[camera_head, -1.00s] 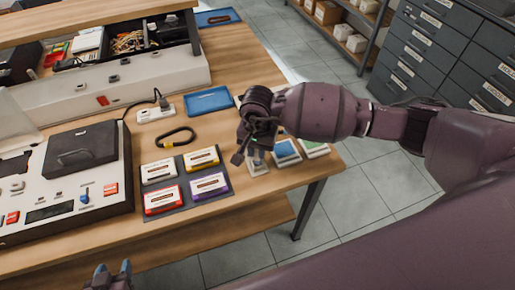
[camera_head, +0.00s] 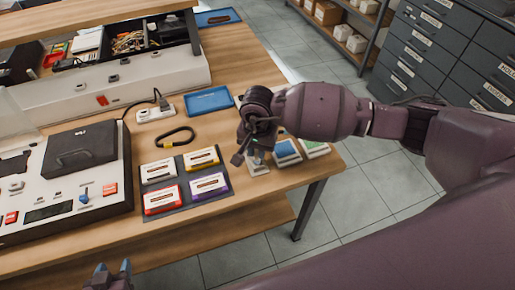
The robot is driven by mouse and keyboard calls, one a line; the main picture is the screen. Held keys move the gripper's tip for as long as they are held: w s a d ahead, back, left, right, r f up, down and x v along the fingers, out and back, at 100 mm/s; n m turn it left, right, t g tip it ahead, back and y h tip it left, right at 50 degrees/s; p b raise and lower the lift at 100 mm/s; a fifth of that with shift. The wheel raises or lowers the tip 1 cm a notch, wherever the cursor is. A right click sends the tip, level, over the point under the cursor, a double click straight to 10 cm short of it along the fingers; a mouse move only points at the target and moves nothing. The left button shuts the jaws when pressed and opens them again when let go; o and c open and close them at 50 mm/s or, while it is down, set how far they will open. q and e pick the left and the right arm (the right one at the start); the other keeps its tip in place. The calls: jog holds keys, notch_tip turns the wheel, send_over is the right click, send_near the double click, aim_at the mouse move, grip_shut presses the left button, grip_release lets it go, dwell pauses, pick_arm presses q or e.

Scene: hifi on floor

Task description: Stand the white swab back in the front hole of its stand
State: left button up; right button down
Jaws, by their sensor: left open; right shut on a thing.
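My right gripper (camera_head: 250,156) is at the right part of the wooden table, pointing down, just above a small pale stand (camera_head: 259,168). It is shut on a thin thing, taken to be the white swab, which my fingers and wrist almost wholly hide. The stand is partly covered by the gripper, and its holes cannot be made out. I cannot tell whether the swab touches the stand. My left gripper (camera_head: 112,273) is open and empty at the bottom edge, low in front of the table.
Blue and green-white boxes (camera_head: 286,150) (camera_head: 313,147) lie right of the stand. A dark mat (camera_head: 182,181) with several coloured cassettes lies left of it. The table's right edge is close.

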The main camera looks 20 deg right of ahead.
jog(key=shift+s+f, duration=0.2)
jog(key=shift+f, duration=0.15)
jog(key=c, duration=1)
grip_release()
jog(key=shift+w, duration=0.15)
jog(key=shift+r, duration=0.15)
jog(key=shift+w+r, duration=0.1)
jog(key=shift+r, duration=0.4)
notch_tip(320, 180, up, 10)
jog(key=shift+f, duration=0.1)
jog(key=shift+r, duration=0.75)
notch_tip(320, 180, up, 4)
jog(key=shift+r+p, duration=0.25)
jog(key=shift+p, duration=0.3)
